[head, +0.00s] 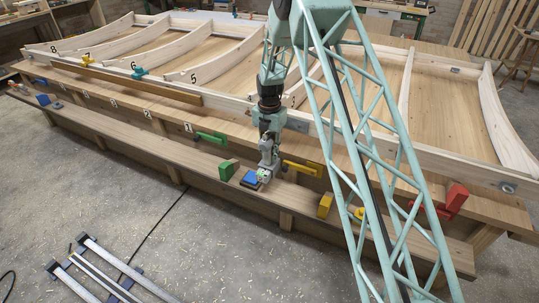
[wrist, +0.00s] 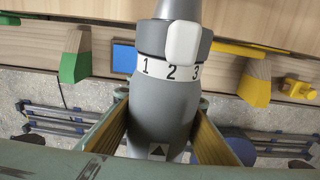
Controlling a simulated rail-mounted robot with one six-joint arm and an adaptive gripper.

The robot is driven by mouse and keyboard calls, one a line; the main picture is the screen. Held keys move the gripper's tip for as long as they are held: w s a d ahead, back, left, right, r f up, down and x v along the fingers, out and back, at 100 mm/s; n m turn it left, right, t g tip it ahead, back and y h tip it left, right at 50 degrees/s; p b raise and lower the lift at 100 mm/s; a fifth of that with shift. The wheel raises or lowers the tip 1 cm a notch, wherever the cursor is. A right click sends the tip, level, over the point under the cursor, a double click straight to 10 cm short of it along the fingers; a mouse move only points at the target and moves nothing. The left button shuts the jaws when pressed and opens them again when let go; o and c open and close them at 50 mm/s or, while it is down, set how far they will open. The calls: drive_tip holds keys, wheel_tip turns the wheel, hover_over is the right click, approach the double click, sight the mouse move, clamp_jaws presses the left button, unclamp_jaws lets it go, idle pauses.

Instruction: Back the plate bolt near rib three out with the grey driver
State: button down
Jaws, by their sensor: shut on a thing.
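The grey driver (wrist: 160,105) fills the middle of the wrist view, with a white ring marked 1, 2, 3 and a light grey button near the top. My gripper (wrist: 160,132) is shut on its body, one finger on each side. In the head view my gripper (head: 268,125) hangs at the front of the bench, and the driver (head: 269,152) is low over the front shelf beside a blue block (head: 250,179). A grey plate (head: 298,125) on the frame's front rail is partly behind my arm. Rib three and its bolt cannot be made out; my arm covers that stretch.
The front shelf (head: 120,132) carries a green-ended block (head: 227,170) and a yellow-ended block (head: 325,205). A green clamp (head: 211,137), a yellow clamp (head: 300,168) and a red clamp (head: 453,200) sit along the bench edge. The floor in front is mostly clear, apart from rails (head: 110,275).

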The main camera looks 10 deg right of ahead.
drive_tip(key=shift+w+d+r, duration=0.1)
drive_tip(key=shift+w+d, duration=0.15)
drive_tip(key=shift+w, duration=0.15)
idle(2.0)
drive_tip(key=shift+s, duration=0.1)
drive_tip(key=shift+s+a, duration=0.9)
drive_tip(key=shift+s, duration=0.2)
drive_tip(key=s+d+b, duration=0.1)
drive_tip(key=s+d, duration=0.2)
drive_tip(key=s, duration=0.4)
drive_tip(key=shift+s, duration=0.25)
drive_tip(key=shift+s+a+m, duration=0.1)
drive_tip(key=shift+s+m, duration=0.05)
drive_tip(key=shift+m, duration=0.25)
idle(1.0)
